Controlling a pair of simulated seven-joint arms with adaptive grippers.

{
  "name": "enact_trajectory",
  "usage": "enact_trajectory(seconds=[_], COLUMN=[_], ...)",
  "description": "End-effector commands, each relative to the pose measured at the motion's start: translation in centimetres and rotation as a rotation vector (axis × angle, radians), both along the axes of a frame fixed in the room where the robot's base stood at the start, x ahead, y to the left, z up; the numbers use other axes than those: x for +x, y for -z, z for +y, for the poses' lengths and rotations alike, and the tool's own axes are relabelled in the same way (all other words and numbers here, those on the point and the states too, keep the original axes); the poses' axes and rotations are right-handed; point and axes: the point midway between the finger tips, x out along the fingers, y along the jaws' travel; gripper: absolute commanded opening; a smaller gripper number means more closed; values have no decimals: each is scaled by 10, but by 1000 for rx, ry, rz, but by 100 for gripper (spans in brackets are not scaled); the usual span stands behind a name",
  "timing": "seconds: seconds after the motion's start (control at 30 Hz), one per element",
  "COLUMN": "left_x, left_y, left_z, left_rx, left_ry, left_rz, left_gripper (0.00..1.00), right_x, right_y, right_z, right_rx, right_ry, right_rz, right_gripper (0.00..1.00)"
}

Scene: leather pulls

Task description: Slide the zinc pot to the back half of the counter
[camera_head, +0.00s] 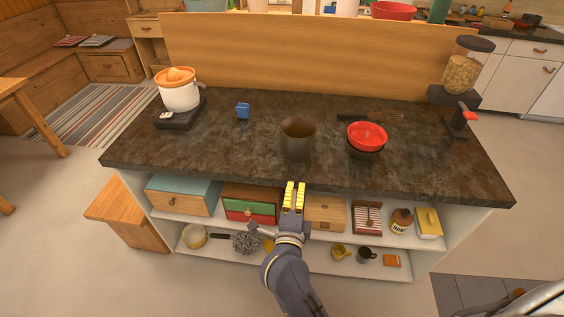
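The zinc pot (297,144) is a dark grey-brown, open-topped vessel standing upright on the dark stone counter (232,151), near the middle of its width and toward the front half. My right gripper (294,188) has yellow fingertips and reaches up from the bottom of the view. It is at the counter's front edge, just in front of and below the pot in the picture, apart from it. Its two fingers are close together with nothing visible between them. My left gripper is not in view.
A red bowl in a dark bowl (367,136) stands close right of the pot. A blue item (243,111) and a white juicer (178,92) are to the left; a grinder-like dispenser (463,75) is at the right. A wooden back panel (300,58) bounds the counter. Counter behind the pot is clear.

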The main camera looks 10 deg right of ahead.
Motion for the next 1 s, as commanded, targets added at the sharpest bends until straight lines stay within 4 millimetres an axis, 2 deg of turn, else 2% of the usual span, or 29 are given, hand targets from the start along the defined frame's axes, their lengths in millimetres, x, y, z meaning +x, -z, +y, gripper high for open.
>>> enact_trajectory(seconds=[0.17,0.7,1.0], left_x=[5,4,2], left_y=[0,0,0], left_z=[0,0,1], left_rx=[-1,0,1], left_ry=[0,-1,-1], left_rz=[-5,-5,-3], left_gripper=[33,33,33], right_x=[13,98,123], right_y=[-2,-2,-1], right_z=[-6,-38,-48], right_rx=[7,4,6], right_ry=[1,2,1], right_rz=[-3,-3,-1], right_gripper=[0,0,0])
